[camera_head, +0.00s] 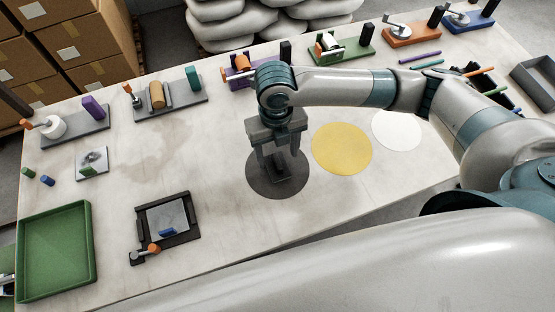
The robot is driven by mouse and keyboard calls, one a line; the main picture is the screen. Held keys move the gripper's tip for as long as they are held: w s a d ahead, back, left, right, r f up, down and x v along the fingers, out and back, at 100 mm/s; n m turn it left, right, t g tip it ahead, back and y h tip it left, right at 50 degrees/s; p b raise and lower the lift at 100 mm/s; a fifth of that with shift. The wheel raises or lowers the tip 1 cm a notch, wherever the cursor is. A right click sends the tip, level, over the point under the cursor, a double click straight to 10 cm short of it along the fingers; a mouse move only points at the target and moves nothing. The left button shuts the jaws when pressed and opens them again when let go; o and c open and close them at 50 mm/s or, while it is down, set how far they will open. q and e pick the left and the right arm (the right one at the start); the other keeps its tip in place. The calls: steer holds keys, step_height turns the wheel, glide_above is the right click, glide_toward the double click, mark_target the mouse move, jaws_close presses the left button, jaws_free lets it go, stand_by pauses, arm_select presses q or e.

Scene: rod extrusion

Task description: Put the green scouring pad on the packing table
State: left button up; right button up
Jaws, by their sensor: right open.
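I cannot make out a green scouring pad for sure in the head view. A long pale table (225,215) fills most of the view; I take it as the packing table. My right gripper (281,172) is open and points down over a dark grey disc (262,187) on the table. Something dark shows between and below its fingers, and I cannot tell whether it is a separate object. My left gripper is not in view.
A green tray (57,252) stands at the left, with a dark fixture (168,220) to its right. Yellow (342,148) and white (398,129) discs lie right of the gripper. Several small fixtures line the far edge. Cardboard boxes (70,52) stand beyond.

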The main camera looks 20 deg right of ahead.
mark_target(277, 160)
step_height(277, 160, up, 7)
steer(key=b, duration=0.1)
steer(key=shift+w, duration=0.15)
stand_by(0.8)
